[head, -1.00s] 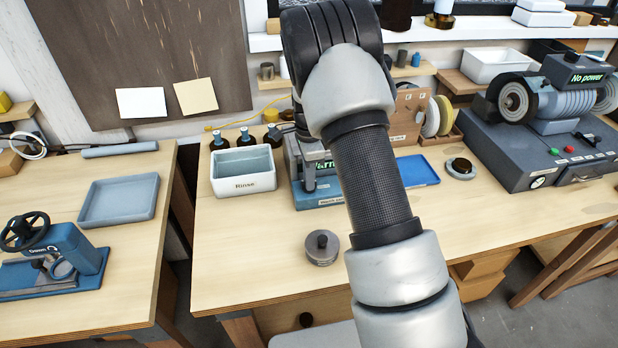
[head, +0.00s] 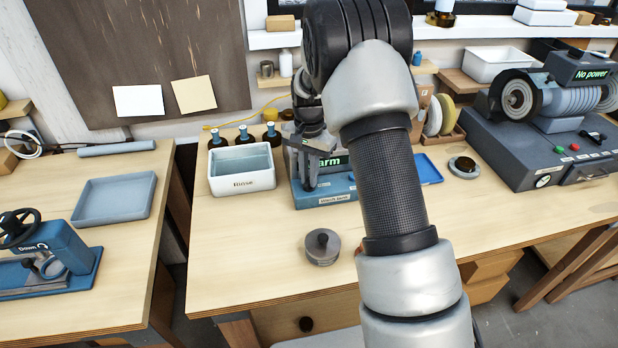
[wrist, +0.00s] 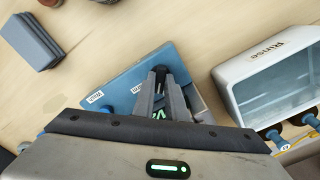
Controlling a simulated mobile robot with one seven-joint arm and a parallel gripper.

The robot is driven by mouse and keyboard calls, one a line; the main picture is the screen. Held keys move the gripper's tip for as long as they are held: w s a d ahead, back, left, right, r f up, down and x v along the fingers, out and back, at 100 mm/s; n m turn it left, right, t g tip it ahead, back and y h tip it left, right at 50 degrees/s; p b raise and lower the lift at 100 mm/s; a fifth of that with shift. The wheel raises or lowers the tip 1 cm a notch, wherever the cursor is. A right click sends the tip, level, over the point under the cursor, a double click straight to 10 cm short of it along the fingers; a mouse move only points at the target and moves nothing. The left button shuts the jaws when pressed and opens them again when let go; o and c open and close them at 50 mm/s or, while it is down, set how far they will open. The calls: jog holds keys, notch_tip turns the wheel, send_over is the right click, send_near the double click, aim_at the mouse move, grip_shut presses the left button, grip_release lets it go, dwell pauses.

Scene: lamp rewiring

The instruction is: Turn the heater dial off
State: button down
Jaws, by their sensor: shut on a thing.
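The heater is a blue box (head: 340,191) at the back of the middle bench, with a grey upper part and a dark screen (head: 332,161) with green letters. The letters "arm" show; my arm hides part of the unit. My gripper (head: 310,186) reaches down at the heater's front left. In the wrist view, my gripper (wrist: 160,76) points at the blue front, its two fingers close together. A small dark dial (wrist: 160,68) shows at the fingertips, and they are shut on it. Its pointer and markings are hidden.
A white rinse tub (head: 241,184) stands close to the heater's left, with several dark bottles behind it. A round grey metal piece (head: 322,248) lies in front. A blue tray (head: 428,169) is at the right. The front of the bench is mostly clear.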

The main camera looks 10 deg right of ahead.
jog(key=n+b, duration=0.1)
jog(key=n, duration=0.3)
jog(key=shift+n, duration=1.9)
jog(key=c, duration=1.8)
grip_release()
notch_tip(320, 180, up, 18)
jog(key=shift+f, duration=0.25)
jog(key=shift+r, duration=0.1)
